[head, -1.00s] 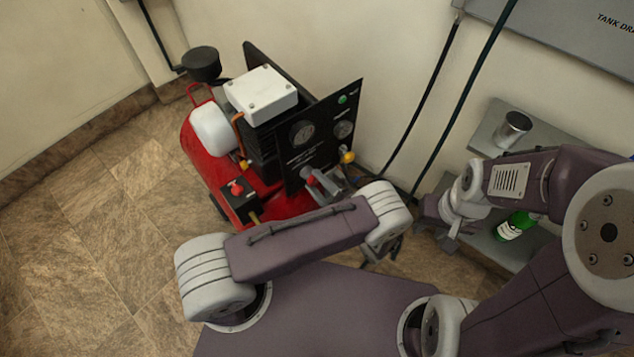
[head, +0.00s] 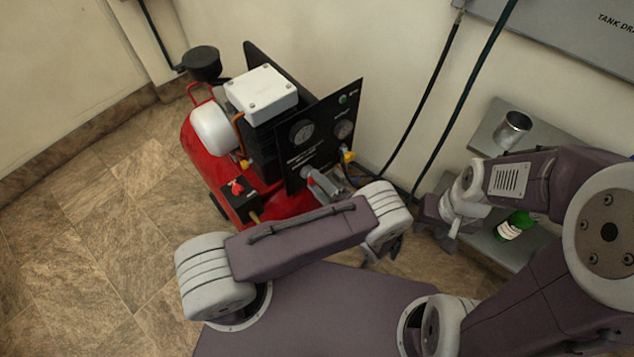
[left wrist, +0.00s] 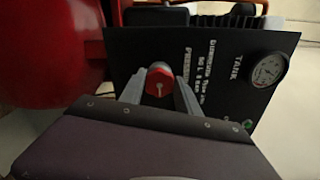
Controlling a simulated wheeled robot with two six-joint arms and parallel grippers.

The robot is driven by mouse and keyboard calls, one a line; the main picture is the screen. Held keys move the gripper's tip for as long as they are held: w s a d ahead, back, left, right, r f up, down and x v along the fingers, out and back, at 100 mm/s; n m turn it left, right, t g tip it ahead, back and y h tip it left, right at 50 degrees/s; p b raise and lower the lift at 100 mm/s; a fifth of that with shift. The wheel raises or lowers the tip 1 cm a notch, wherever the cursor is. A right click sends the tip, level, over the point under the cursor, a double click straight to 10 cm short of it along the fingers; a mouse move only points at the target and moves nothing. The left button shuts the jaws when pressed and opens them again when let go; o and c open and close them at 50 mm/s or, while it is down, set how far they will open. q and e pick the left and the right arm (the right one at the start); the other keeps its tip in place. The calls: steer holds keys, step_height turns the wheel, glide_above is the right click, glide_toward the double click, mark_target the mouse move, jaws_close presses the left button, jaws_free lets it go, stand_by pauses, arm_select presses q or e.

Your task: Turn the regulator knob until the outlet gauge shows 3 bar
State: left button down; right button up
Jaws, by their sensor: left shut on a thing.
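The red regulator knob (left wrist: 160,80) sits on the black panel of the compressor. My left gripper (left wrist: 160,90) is shut on it, with one grey finger on each side. In the head view the left gripper (head: 325,187) is at the panel's lower part and mostly covers the knob. The outlet gauge (head: 343,129) is the right one on the panel; its needle is too small to read. The tank gauge (left wrist: 268,69) is beside the lettering in the left wrist view. My right gripper (head: 447,228) is away at the right, near the shelf; its jaws are unclear.
The red compressor (head: 205,150) stands by the wall. A yellow fitting (head: 348,157) is just right of the knob, and a red switch (head: 236,187) is on a black box. Hoses (head: 428,110) hang behind.

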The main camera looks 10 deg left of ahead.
arm_select(q)
steer(key=c, duration=0.9)
jaws_free()
steer(key=shift+s, duration=0.1)
steer(key=b+v, duration=0.3)
steer(key=v, duration=0.6)
steer(key=shift+f, duration=0.1)
